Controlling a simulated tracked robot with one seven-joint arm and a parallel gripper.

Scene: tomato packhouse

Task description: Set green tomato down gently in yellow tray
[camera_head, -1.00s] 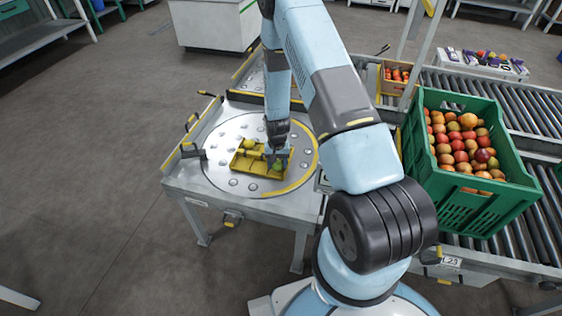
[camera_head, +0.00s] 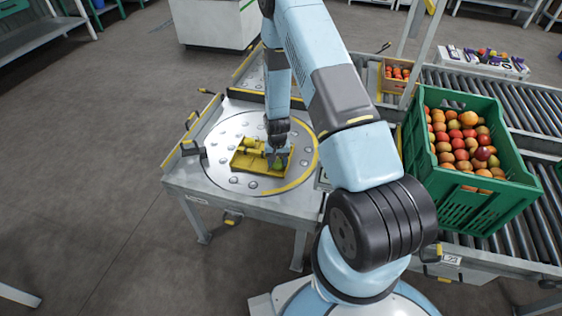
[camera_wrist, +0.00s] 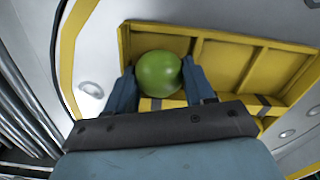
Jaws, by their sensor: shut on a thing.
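The green tomato (camera_wrist: 159,73) sits between the two blue fingers of my gripper (camera_wrist: 160,82) in the wrist view. My gripper is shut on it. The yellow tray (camera_wrist: 243,68) lies beneath, with low dividers making compartments. The tomato appears over or within an end compartment on the left; I cannot tell whether it touches the floor. In the head view the tray (camera_head: 247,160) rests on a round metal plate, and my gripper (camera_head: 278,157) is at its right end, partly hiding the tomato (camera_head: 279,165).
The round studded plate (camera_head: 218,165) is set in a metal table. A green crate (camera_head: 468,207) full of red and orange tomatoes stands on the roller conveyor (camera_head: 535,115) at right. A small box of tomatoes (camera_head: 398,72) is behind. Floor at left is clear.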

